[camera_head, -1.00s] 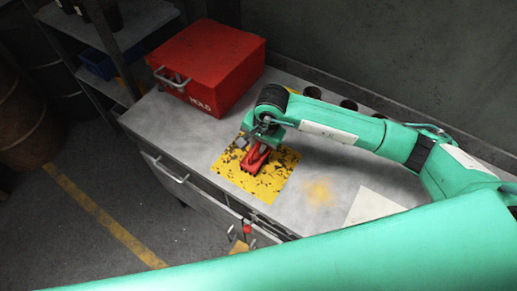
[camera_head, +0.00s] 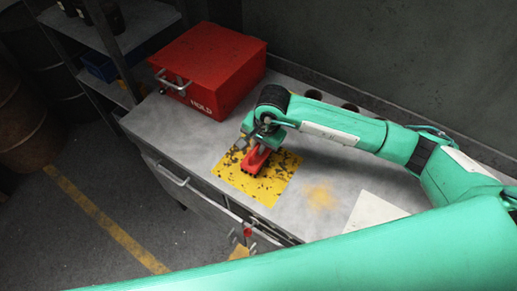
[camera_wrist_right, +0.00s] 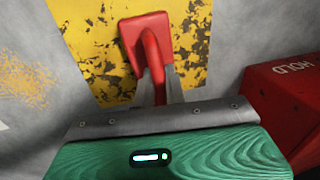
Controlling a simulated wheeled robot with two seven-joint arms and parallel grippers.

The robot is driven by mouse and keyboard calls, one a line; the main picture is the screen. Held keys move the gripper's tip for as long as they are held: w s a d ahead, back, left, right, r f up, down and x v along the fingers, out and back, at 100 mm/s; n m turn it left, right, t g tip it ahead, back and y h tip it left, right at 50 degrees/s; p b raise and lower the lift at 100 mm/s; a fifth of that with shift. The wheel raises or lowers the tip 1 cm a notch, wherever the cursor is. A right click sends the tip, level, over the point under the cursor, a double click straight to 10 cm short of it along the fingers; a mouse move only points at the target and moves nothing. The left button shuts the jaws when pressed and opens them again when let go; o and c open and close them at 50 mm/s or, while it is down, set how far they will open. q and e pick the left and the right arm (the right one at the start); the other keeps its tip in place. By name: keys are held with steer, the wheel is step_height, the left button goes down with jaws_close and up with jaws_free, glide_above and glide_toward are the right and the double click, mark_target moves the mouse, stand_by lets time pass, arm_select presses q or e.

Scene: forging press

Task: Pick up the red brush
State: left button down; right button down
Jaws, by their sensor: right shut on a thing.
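The red brush (camera_head: 255,159) is over the worn yellow patch (camera_head: 228,174) on the grey bench. My right gripper (camera_head: 259,143) reaches down from above and is shut on the brush. In the right wrist view the brush (camera_wrist_right: 145,35) shows its wide red head and its handle, with the gripper fingers (camera_wrist_right: 162,84) at the handle. I cannot tell whether the brush touches the bench. My left gripper is not in view.
A red box marked HOLD (camera_head: 212,68) stands on the bench behind the patch. Dark round cups (camera_head: 313,94) are along the wall. A pale sheet (camera_head: 374,209) lies to the right. A drawer (camera_head: 205,205) is in the bench front. Shelves (camera_head: 105,35) stand at the left.

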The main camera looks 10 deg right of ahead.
mark_target(258, 144)
step_height(258, 144, up, 18)
steer(key=b, duration=0.4)
steer(key=shift+r+b, duration=0.25)
steer(key=shift+b, duration=0.05)
